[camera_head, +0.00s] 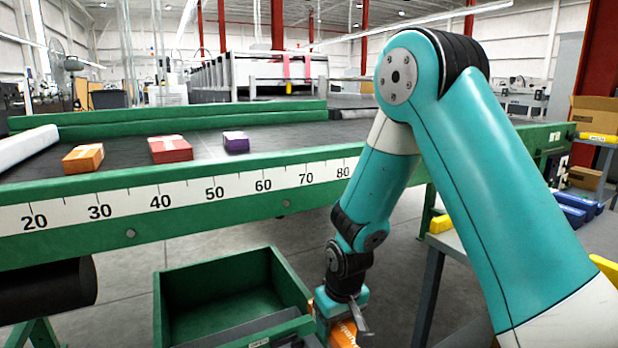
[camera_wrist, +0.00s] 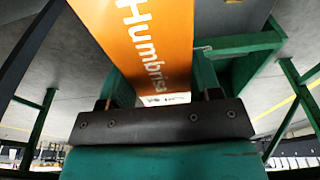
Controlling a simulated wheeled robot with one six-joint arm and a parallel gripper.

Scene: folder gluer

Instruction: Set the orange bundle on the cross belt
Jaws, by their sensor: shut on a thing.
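My gripper (camera_head: 340,318) is low at the bottom of the head view, just right of a green bin. It is shut on an orange bundle (camera_head: 344,336), largely hidden behind the gripper there. In the wrist view the orange bundle (camera_wrist: 138,38), with white lettering "Humbrisa", sits between the two fingers of my gripper (camera_wrist: 160,85). A dark belt (camera_head: 120,162) in a green frame with a number scale runs across the head view, above and beyond my gripper. I cannot tell whether the held bundle touches anything below.
On the belt lie an orange box (camera_head: 83,158), a red box (camera_head: 170,149) and a purple box (camera_head: 236,141). The belt right of the purple box looks clear. The green bin (camera_head: 160,300) stands before the belt. A grey table (camera_head: 452,240) with blue and yellow items is at right.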

